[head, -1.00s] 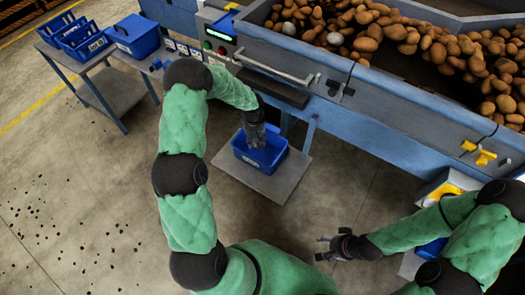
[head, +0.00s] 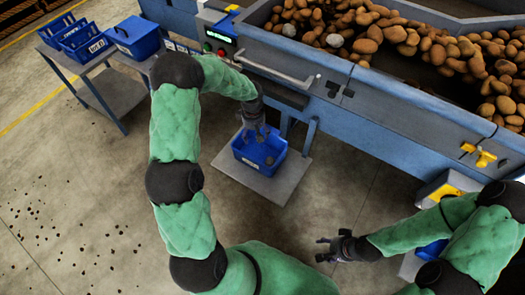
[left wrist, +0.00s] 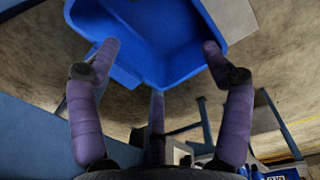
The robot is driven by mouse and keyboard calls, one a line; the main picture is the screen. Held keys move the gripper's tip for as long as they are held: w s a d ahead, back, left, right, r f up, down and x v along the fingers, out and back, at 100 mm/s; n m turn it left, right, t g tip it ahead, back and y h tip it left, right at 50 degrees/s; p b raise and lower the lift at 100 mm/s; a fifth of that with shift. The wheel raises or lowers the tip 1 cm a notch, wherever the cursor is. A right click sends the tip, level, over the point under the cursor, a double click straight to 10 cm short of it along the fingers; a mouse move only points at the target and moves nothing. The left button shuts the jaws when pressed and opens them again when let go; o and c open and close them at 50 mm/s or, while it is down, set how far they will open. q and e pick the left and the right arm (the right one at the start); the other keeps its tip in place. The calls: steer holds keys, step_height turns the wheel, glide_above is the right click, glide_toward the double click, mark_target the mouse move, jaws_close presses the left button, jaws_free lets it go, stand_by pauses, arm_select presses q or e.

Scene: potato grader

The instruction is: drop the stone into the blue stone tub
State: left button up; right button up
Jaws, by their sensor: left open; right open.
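A blue tub (head: 240,158) with a pale label stands on a grey board in the middle of the head view. My left gripper (head: 263,133) is over its back part, fingers pointing down. In the left wrist view the fingers (left wrist: 157,75) are spread wide with nothing between them, and the tub (left wrist: 180,30) fills the top. A small dark lump (head: 269,161) shows inside the tub in the head view; I cannot tell whether it is the stone. My right gripper (head: 322,249) is open and empty above the floor at lower right.
The blue grader (head: 400,105) carries many potatoes and a few pale grey lumps (head: 334,41) behind the tub. Its handle (head: 278,70) juts out. A table at upper left holds several blue containers (head: 137,36). Another blue container (head: 432,251) is partly hidden at lower right.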

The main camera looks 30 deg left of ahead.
arm_select(q)
step_height(320, 180, up, 6)
steer(key=shift+s, duration=0.15)
steer(key=shift+r, duration=0.1)
stand_by(0.5)
